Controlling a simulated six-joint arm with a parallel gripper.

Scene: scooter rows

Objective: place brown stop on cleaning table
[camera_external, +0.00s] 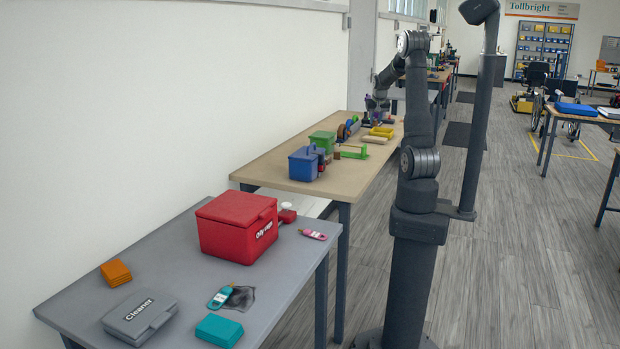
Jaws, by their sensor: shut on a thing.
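My gripper (377,112) is small and far off, low over the far part of the tan bench (262,172), behind a yellow tray (381,131). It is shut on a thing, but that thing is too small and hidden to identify. I cannot make out the brown stop with certainty. A small brown piece (336,155) stands on the tan bench near the blue bin, too small to name. The cleaning table is the grey table (185,262) in front, with cleaning items on it. My gripper is well away from it.
The tan bench holds a blue bin (304,165), a green bin (322,141) and a green frame (354,153).

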